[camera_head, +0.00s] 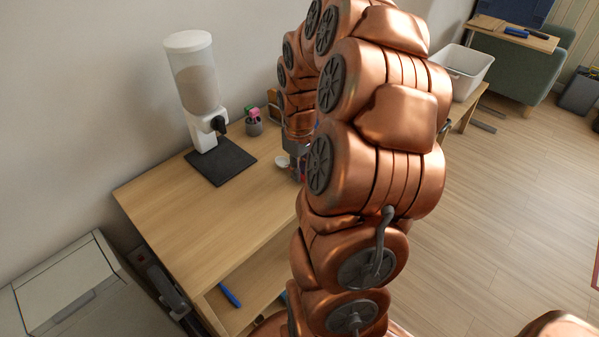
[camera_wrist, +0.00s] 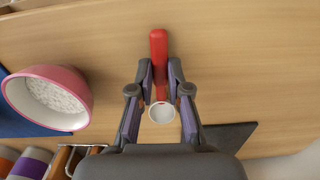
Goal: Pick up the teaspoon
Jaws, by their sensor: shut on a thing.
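The teaspoon (camera_wrist: 158,48) has a red handle that points up in the wrist view and a round white bowl at its lower end. My gripper (camera_wrist: 160,88) is shut on it, with one finger on each side near the lower part of the handle. The wooden tabletop lies behind the spoon; I cannot tell whether the spoon touches it. In the head view my gripper (camera_head: 297,160) is over the far right part of the table, mostly hidden by my own arm.
A pink bowl with white contents (camera_wrist: 48,97) stands left of my gripper on a blue mat (camera_wrist: 22,126). A dark slab (camera_wrist: 229,136) lies to the right. The table's front left (camera_head: 190,225) is clear.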

